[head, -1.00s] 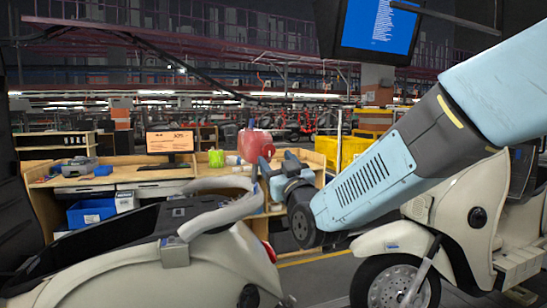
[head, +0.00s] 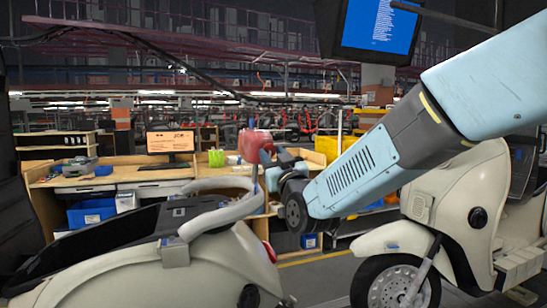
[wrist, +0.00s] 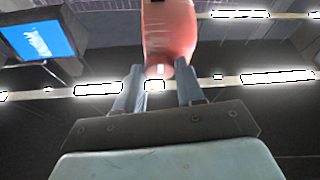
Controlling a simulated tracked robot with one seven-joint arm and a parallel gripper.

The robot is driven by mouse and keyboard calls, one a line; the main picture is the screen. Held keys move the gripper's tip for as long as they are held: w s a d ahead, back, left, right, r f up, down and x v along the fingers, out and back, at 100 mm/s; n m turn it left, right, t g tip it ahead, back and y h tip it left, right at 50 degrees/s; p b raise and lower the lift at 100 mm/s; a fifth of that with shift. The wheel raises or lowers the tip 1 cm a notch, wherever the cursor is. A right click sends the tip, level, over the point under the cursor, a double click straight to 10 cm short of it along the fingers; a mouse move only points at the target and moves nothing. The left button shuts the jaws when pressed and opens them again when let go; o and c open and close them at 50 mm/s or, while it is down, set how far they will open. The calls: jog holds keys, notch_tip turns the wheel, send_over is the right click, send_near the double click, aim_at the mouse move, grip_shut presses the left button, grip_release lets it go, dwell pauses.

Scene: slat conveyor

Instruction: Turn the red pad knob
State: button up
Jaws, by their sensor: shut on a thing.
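The red pad knob (head: 254,146) is a rounded red piece near the middle of the head view, in front of the wooden workbench. My gripper (head: 261,160) reaches it from the right, its fingers at the knob's lower right side. In the wrist view the red pad knob (wrist: 168,28) rises beyond the fingertips, and its narrow lower end sits between the two blue-grey fingers of my gripper (wrist: 158,72). The gripper is shut on it. The exact finger contact is partly hidden in the head view.
A cream scooter body (head: 130,278) with a grey curved bar (head: 225,214) lies just below my gripper. Another cream scooter (head: 450,205) stands at the right, under my arm. A wooden workbench (head: 115,183) and a blue bin (head: 90,212) are behind. A blue screen (head: 378,28) hangs above.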

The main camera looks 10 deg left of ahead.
jog(key=c, duration=0.4)
jog(key=shift+o, duration=0.2)
